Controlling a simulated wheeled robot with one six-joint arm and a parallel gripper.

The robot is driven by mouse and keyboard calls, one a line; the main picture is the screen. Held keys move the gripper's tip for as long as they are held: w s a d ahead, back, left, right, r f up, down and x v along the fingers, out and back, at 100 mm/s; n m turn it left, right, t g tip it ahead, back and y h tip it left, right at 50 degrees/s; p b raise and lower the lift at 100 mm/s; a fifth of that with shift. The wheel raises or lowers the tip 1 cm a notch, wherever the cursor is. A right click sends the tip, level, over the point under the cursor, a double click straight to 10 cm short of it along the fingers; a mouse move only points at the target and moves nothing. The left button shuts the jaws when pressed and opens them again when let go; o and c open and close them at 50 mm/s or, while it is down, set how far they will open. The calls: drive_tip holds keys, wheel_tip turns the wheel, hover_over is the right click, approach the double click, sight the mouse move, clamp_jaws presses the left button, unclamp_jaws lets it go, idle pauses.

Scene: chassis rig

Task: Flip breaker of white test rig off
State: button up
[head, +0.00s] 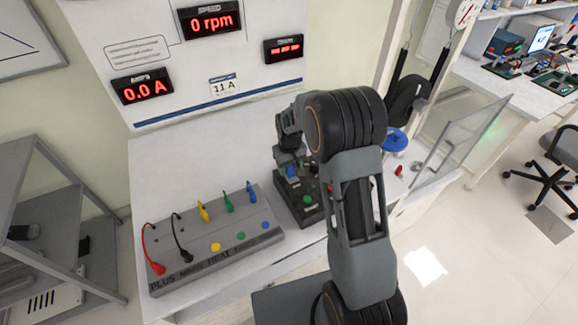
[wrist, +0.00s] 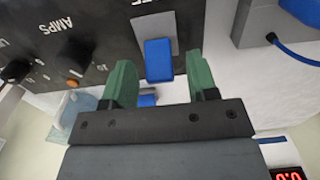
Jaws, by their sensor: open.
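The white test rig (head: 180,165) has a white bench and a back panel with red displays. A dark control box (head: 300,212) stands on the bench, partly hidden by my arm. Its blue breaker lever (wrist: 159,60) sits on a light plate on the dark face, near knobs and an AMPS label, in the wrist view. A blue part (head: 291,171) also shows below my wrist in the head view. My gripper (wrist: 161,75) is open, its green fingers on either side of the lever, apart from it. Contact cannot be told. The head view hides the fingertips.
A grey terminal box (head: 215,245) with red, black, yellow, green and blue plugs lies left of the control box. The displays read 0 rpm (head: 211,21) and 0.0 A (head: 143,88). A clear guard panel (head: 460,135) stands at the right. A grey rack (head: 60,230) is at left.

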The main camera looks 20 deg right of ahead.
drive_tip(key=shift+c, duration=0.5)
drive_tip(key=c, duration=0.8)
